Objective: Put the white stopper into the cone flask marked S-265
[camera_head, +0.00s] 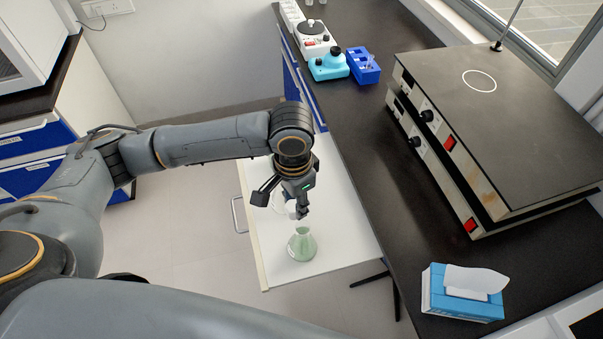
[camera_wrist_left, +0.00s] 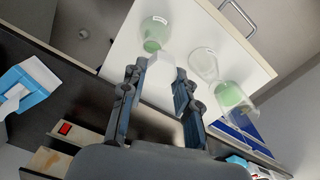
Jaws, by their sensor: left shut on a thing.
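My left gripper (camera_head: 301,212) points down over the white pull-out board. In the wrist view its two fingers (camera_wrist_left: 161,72) are shut on the white stopper (camera_wrist_left: 160,84). A cone flask with green contents (camera_head: 302,246) stands upright just below and in front of the gripper. In the wrist view this green flask (camera_wrist_left: 152,33) is just beyond the stopper, with a label too small to read. A clear flask (camera_wrist_left: 203,64) and another green flask (camera_wrist_left: 229,95) stand to the right there. In the head view the gripper mostly hides them. My right gripper is not in view.
The white board (camera_head: 335,232) is bare right of the flasks. The black bench (camera_head: 372,135) runs alongside, with stacked hot plates (camera_head: 500,120), a blue tissue box (camera_head: 462,294), a blue rack (camera_head: 364,67) and a turquoise device (camera_head: 328,65).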

